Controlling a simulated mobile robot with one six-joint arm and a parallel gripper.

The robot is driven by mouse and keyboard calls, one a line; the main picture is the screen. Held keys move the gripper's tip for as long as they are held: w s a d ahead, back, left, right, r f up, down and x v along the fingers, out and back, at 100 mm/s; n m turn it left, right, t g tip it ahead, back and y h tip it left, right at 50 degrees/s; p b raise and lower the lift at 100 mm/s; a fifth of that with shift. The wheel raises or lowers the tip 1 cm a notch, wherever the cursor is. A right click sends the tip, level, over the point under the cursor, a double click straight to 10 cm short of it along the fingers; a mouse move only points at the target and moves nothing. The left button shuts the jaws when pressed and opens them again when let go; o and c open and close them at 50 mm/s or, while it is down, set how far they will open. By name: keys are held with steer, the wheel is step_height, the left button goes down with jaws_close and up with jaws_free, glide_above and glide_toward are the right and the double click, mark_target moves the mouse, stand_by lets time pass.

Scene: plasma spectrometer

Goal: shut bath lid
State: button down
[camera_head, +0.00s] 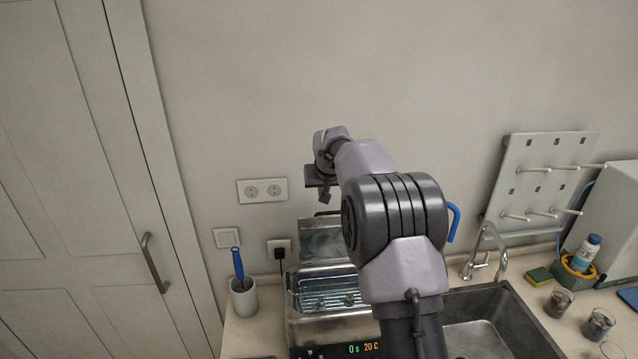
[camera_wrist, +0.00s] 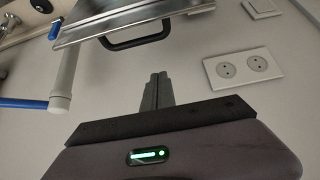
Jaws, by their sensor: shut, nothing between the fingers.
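The bath (camera_head: 290,318) is a metal box with a lit display on its front, standing on the counter left of the sink. Its lid (camera_head: 322,236) is raised at the back, and the basin is open to view. The lid and its dark handle (camera_wrist: 140,40) also show at the top of the wrist view. My gripper (camera_head: 325,198) is above the raised lid, near the wall. Its fingers are shut and empty in the wrist view (camera_wrist: 158,76), a little apart from the handle in that picture. My arm hides the bath's right side.
A white cup (camera_head: 243,298) with a blue-handled brush (camera_head: 237,262) stands left of the bath. Wall sockets (camera_head: 263,190) are behind it. The sink (camera_head: 490,325), tap (camera_head: 485,250) and drying rack (camera_head: 540,180) are to the right. Glass beakers (camera_head: 598,324) stand farther right.

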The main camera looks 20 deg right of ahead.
steer(key=f, duration=0.1)
steer(key=s+f, duration=0.1)
steer(key=f, duration=0.2)
steer(key=shift+s+a, duration=0.25)
steer(key=shift+s, duration=0.05)
steer(key=shift+w+f, duration=0.1)
